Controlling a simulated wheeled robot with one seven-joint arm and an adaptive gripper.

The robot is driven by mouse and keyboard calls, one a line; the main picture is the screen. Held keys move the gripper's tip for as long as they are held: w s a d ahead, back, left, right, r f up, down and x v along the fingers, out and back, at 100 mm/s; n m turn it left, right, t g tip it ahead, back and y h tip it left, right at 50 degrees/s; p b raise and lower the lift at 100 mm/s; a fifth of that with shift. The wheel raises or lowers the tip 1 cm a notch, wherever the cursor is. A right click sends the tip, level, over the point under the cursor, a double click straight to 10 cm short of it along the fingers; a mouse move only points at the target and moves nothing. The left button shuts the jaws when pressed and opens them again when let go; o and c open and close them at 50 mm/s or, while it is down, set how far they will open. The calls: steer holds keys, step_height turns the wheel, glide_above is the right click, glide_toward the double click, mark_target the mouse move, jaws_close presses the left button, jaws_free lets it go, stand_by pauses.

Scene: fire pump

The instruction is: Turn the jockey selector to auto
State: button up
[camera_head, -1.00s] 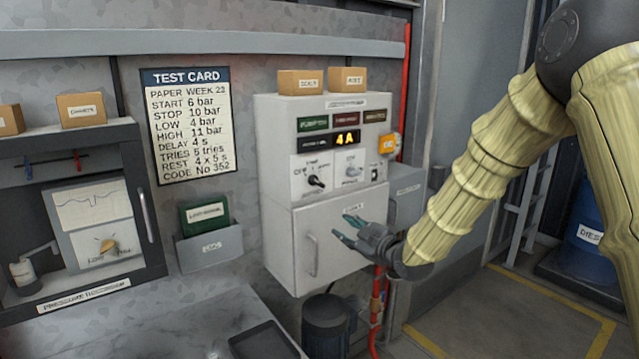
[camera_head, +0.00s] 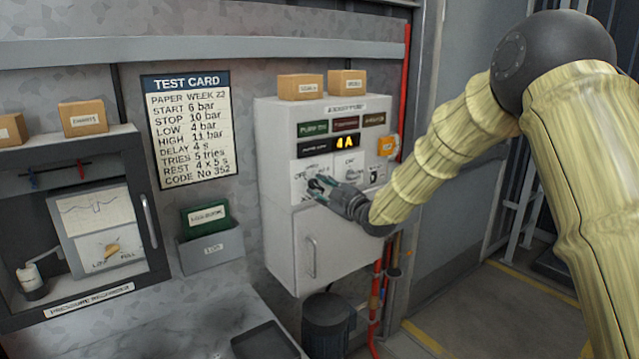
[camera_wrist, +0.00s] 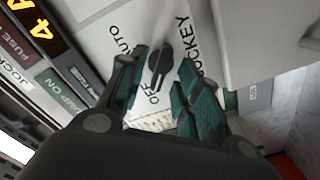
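The jockey selector (camera_wrist: 158,60) is a black knob on a white panel, with the words AUTO, OFF and JOCKEY printed around it in the wrist view. The knob lies lengthwise near the OFF label; which mark it points to is hard to tell. My gripper (camera_wrist: 163,66) has its two teal fingers apart, one on each side of the knob, and whether they touch it is unclear. In the head view my gripper (camera_head: 318,187) is at the left selector of the white cabinet (camera_head: 280,190) and hides most of the knob.
A lit display (camera_head: 345,142) reading 4A and coloured label plates sit above the selector. Another control panel part (camera_head: 350,165) and an orange unit (camera_head: 387,146) are to the right. Two boxes (camera_head: 300,87) stand on the cabinet. A cabinet door handle (camera_head: 311,257) is below.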

steer(key=shift+x, duration=0.85)
jaws_close()
